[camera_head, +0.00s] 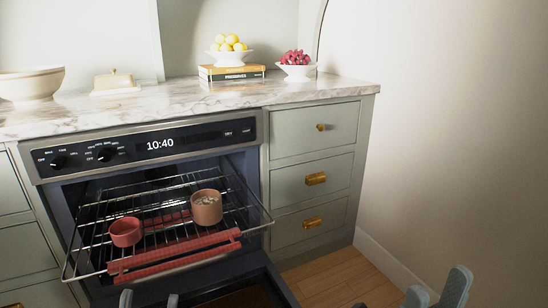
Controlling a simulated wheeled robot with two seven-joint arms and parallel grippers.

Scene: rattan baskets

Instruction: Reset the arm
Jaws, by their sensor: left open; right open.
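My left gripper (149,300) shows only its two fingertips at the bottom edge, apart, with nothing seen between them. My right gripper (432,294) shows at the bottom right, its grey fingers spread and no object seen in them. Both are in front of the open oven and apart from the rack. The rest of both arms is out of view.
The oven door (228,294) is open downward. The wire rack (82,244) is pulled out, holding a small red ramekin (126,232) and a larger pinkish cup (207,210) with pale contents. Red guards (175,256) line its front. Wooden floor (345,280) lies clear at right.

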